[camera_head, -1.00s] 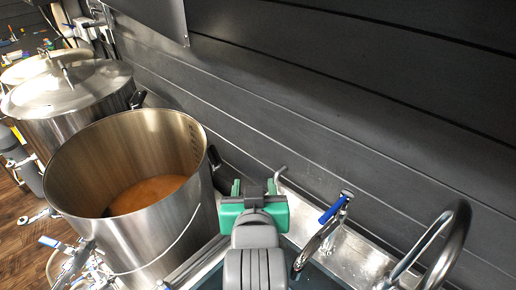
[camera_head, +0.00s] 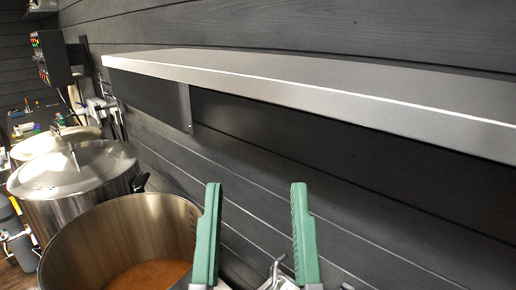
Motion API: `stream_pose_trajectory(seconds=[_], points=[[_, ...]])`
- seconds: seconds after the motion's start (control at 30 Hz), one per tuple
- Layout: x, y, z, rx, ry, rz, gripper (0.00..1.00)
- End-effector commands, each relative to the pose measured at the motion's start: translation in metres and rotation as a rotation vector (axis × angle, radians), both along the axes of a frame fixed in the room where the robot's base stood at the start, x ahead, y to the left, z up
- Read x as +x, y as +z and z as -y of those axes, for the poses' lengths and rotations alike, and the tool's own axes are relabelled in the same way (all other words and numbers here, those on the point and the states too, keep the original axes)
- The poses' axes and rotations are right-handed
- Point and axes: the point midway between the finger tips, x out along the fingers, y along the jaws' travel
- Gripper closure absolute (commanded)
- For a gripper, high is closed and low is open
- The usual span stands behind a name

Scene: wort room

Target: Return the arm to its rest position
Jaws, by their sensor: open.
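My gripper (camera_head: 256,228) is at the lower middle of the head view. Its two green fingers point up and stand wide apart, with nothing between them. It is in front of the dark plank wall, just right of the open steel pot and below the shelf. The rest of my arm is below the picture's edge.
An open steel pot (camera_head: 75,243) with brown liquid (camera_head: 150,276) stands at lower left. A lidded pot (camera_head: 75,182) is behind it. A long metal shelf (camera_head: 300,92) juts from the wall (camera_head: 400,245) above. A control box (camera_head: 48,58) hangs at far left.

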Motion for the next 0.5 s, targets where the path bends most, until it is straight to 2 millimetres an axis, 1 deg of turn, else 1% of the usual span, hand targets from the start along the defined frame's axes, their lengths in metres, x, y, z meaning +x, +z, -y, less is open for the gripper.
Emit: stream_pose_trajectory(seconds=[0.03, 0.07, 0.1, 0.17, 0.2, 0.3, 0.33, 0.4, 0.43, 0.5], points=[[0.000, 0.047, 0.000, 0.001, 0.002, 0.001, 0.50], [0.000, 0.063, 0.000, 0.002, 0.003, 0.000, 0.50], [0.000, 0.085, -0.001, 0.003, 0.004, 0.000, 0.50], [0.000, 0.118, -0.001, 0.004, 0.006, 0.000, 0.50], [0.000, 0.140, -0.001, 0.006, 0.008, -0.001, 0.50], [0.000, 0.189, -0.002, 0.008, 0.012, -0.001, 0.50], [0.000, 0.200, -0.002, 0.009, 0.013, -0.001, 0.50], [0.000, 0.215, -0.002, 0.011, 0.015, -0.002, 0.50], [0.000, 0.217, -0.002, 0.011, 0.015, -0.002, 0.50], [0.000, 0.215, -0.002, 0.011, 0.015, -0.003, 0.50]])
